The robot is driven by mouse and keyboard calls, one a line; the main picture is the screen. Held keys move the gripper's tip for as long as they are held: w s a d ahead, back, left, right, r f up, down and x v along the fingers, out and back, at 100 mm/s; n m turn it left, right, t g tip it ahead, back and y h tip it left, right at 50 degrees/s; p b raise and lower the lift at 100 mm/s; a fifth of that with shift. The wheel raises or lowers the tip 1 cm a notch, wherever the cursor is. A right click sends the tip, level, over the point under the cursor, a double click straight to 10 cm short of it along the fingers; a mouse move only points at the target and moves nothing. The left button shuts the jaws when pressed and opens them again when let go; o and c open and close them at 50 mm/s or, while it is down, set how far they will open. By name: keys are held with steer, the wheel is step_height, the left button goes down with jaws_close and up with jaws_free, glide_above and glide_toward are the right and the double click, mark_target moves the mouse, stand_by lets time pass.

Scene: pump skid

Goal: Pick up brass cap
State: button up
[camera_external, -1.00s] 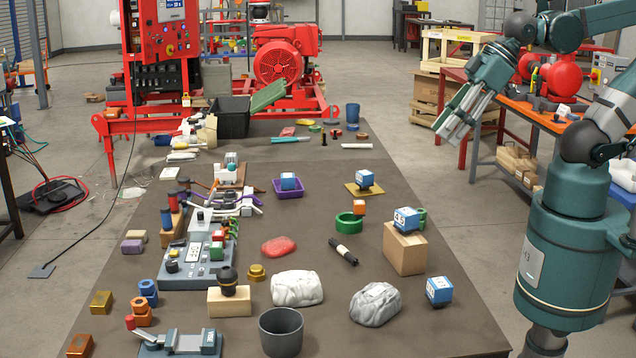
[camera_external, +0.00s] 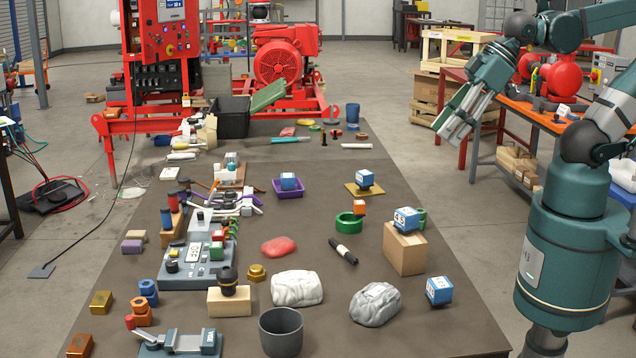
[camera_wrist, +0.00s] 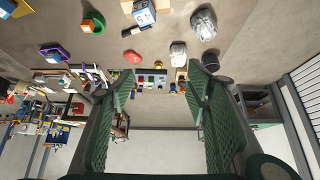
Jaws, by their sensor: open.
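The brass cap (camera_external: 257,272) is a small gold-coloured round piece standing on the dark table, between the black-topped wooden block and the white crumpled lump. In the wrist view a small yellowish spot (camera_wrist: 158,64) beyond the fingers seems to be this cap, but it is too small to be sure. My gripper (camera_external: 453,132) is raised off the table's right side, far from the cap. In the wrist view my gripper (camera_wrist: 161,75) has its two green fingers wide apart with nothing between them.
A dark grey bin (camera_external: 281,333) stands at the front. A cardboard box (camera_external: 405,250) carries a blue cube.

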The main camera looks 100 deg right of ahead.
steer(key=m+g, duration=0.7)
steer(key=m, duration=0.7)
glide_above(256, 267)
step_height(256, 267, down, 28)
steer(key=shift+s+a+r+b, duration=0.1)
steer(key=shift+s+r+b, duration=0.05)
steer(key=shift+b, duration=0.15)
steer(key=shift+w+f, duration=0.25)
steer(key=shift+f, duration=0.35)
